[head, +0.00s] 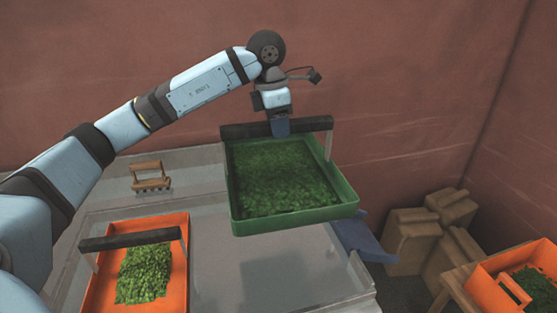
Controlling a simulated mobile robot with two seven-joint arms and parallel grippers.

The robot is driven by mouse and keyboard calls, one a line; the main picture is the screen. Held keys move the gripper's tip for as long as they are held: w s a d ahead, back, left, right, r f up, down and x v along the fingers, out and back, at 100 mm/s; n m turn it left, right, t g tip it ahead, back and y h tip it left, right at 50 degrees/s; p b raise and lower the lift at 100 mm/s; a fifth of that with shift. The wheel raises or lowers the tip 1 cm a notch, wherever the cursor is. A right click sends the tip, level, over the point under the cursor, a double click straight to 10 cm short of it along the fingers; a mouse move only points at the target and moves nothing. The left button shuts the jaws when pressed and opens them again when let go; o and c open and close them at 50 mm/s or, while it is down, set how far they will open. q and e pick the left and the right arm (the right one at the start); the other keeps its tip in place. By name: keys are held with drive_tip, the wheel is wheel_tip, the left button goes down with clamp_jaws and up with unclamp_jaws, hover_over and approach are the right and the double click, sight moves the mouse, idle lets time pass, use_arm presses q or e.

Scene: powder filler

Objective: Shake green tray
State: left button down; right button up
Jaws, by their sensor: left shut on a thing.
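A green tray (297,216) full of green leaves (284,178) is in the upper middle of the head view. A dark handle bar (312,124) runs along its far side. My left gripper (281,128) is shut on this handle from above. The tray appears raised over the grey table, slightly tilted toward me. The fingertips are partly hidden behind the bar. My right gripper is not in view.
An orange tray (98,290) with a dark handle and leaves stands on the table (262,262) at left. A small wooden rake-like tool (151,178) is behind it. Sacks (412,240) and an orange crate (490,291) are at right.

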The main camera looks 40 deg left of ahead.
use_arm(q)
drive_tip(key=shift+a+b, duration=0.5)
drive_tip(key=shift+a, duration=2.1)
drive_tip(key=d, duration=0.5)
drive_tip(key=shift+d+p, duration=0.1)
drive_tip(key=shift+p, duration=0.25)
